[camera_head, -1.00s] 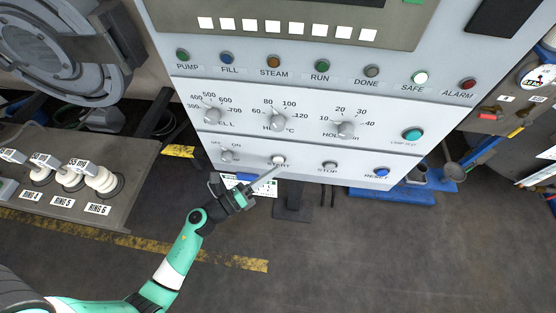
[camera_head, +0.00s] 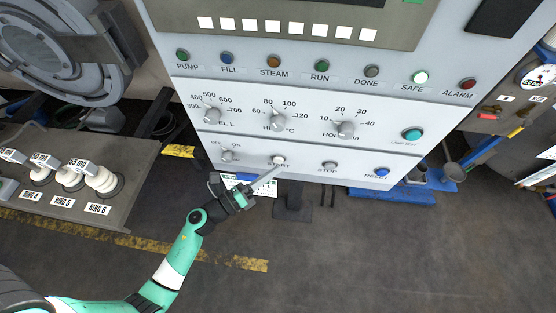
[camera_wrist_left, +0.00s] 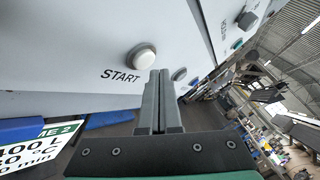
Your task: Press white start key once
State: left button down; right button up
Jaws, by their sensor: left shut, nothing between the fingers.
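The white start key (camera_head: 279,159) is a round button on the lower row of the light panel, with the START label just below it. In the left wrist view the white key (camera_wrist_left: 141,57) stands out from the panel, just beyond and slightly left of the fingertips. My left gripper (camera_head: 274,171) is shut and empty, its tips just below the key near the label. In the left wrist view the closed fingers (camera_wrist_left: 160,76) show side by side. I cannot tell whether they touch the panel; they look apart from the key. My right gripper is not in view.
The stop button (camera_head: 329,165) and blue reset button (camera_head: 381,172) sit to the right of the key. An on/off switch (camera_head: 228,156) is to the left. Dials (camera_head: 278,121) are above. The SAFE lamp (camera_head: 420,77) glows white. A label card (camera_wrist_left: 35,145) hangs below the panel.

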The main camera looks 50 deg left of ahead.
pick_arm(q)
jog(key=shift+w+a, duration=0.1)
dwell(0.7)
jog(key=shift+w+a, duration=0.2)
jog(key=shift+w, duration=0.05)
jog(key=shift+w+a, duration=0.3)
dwell(0.9)
jog(key=shift+s+d, duration=0.6)
jog(key=shift+s, duration=0.05)
jog(key=s+d, duration=0.3)
jog(key=shift+s+d, duration=0.1)
jog(key=shift+s, duration=0.3)
dwell(0.3)
